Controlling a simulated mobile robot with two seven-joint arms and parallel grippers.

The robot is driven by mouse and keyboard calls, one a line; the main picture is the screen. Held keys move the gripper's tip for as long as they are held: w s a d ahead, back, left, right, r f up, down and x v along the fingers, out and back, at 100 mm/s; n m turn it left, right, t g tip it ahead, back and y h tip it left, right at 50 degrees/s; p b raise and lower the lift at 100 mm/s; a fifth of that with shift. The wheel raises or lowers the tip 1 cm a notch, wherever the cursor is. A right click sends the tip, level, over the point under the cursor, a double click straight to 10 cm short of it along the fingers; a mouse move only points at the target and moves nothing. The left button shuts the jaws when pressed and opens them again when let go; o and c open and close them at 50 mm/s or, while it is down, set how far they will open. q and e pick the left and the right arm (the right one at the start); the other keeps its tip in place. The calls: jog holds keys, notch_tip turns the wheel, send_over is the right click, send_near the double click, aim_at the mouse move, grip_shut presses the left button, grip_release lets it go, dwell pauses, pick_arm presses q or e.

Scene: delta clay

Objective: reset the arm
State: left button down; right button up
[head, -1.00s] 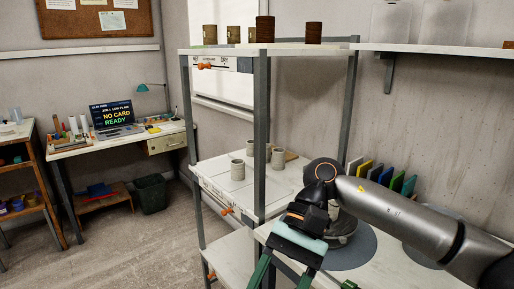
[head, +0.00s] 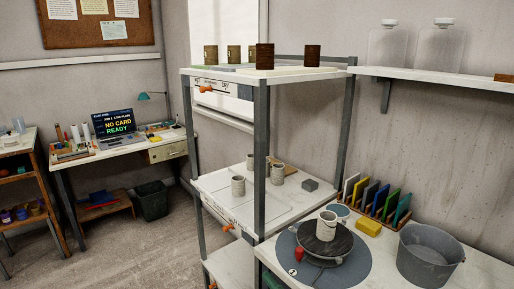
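Neither of my arms shows in the head view, and both grippers are out of sight. A pale cylindrical cup (head: 327,226) stands upright on a dark round wheel plate (head: 335,245) on the right-hand table. The plate sits on a grey-blue round mat (head: 365,262). A red piece (head: 313,254) is at the plate's front edge.
A shelf rack (head: 261,150) stands in the middle, with brown cups (head: 265,56) on top and pale cups (head: 238,186) below. A bucket (head: 428,255), a yellow sponge (head: 368,227) and a rack of coloured cards (head: 380,200) are on the table. Open floor (head: 120,255) lies left.

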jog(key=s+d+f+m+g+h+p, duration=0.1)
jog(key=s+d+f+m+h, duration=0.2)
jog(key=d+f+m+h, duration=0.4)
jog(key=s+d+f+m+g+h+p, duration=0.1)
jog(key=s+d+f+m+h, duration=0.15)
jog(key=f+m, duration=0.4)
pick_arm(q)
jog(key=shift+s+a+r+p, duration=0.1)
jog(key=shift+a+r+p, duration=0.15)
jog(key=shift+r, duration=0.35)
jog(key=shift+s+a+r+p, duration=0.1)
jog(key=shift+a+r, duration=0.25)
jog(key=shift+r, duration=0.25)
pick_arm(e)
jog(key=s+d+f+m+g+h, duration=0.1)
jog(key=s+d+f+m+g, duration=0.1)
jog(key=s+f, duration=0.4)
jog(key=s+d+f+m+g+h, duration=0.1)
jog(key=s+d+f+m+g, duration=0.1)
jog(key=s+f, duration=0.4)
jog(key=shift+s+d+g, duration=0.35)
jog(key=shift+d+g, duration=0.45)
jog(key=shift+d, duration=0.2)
